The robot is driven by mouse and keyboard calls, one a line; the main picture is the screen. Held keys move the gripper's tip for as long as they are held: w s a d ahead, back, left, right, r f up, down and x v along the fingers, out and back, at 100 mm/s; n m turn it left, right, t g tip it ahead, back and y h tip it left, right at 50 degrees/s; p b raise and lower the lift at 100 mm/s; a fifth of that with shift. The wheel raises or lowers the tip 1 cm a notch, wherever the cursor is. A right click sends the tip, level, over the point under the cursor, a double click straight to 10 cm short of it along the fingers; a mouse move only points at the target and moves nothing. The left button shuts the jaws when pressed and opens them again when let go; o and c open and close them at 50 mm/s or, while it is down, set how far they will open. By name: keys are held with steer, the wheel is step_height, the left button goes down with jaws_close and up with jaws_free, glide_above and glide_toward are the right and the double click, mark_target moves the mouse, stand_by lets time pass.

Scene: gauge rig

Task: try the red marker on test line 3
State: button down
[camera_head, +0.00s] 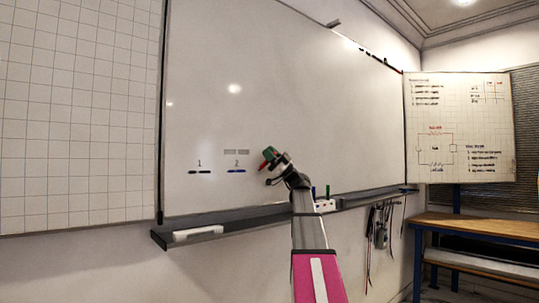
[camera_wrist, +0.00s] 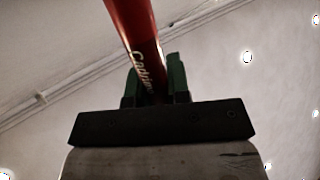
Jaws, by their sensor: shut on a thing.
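My gripper (camera_head: 270,155) is shut on the red marker (camera_head: 265,163) and holds it in front of the lower part of the whiteboard (camera_head: 270,100). In the wrist view the marker (camera_wrist: 133,30) rises between the green fingers of my gripper (camera_wrist: 156,88), with white lettering on its red barrel. Whether its tip touches the board cannot be told. No number 3 or third line can be made out; my gripper and arm cover the board to the right.
A dark tray (camera_head: 245,219) runs under the board, with a white eraser (camera_head: 198,233) at its left end. A green marker (camera_head: 313,191) and a blue marker (camera_head: 327,191) stand by a white holder (camera_head: 325,205) beside my arm. A wooden bench (camera_head: 480,229) is at right.

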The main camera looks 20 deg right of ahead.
steer(key=shift+w+d, duration=1.9)
steer(key=shift+d, duration=3.15)
steer(key=s+a, duration=0.3)
steer(key=a, duration=0.7)
steer(key=shift+s+a, duration=0.2)
steer(key=shift+s, duration=0.2)
steer(key=shift+s, duration=0.1)
steer(key=shift+s+d, duration=0.35)
steer(key=shift+s, duration=0.55)
steer(key=shift+s+d, duration=0.35)
steer(key=shift+s, duration=0.55)
steer(key=shift+s+d, duration=0.35)
steer(key=shift+s, duration=0.55)
steer(key=s, duration=0.1)
steer(key=s+d, duration=0.1)
steer(key=s, duration=0.1)
steer(key=shift+w, duration=0.1)
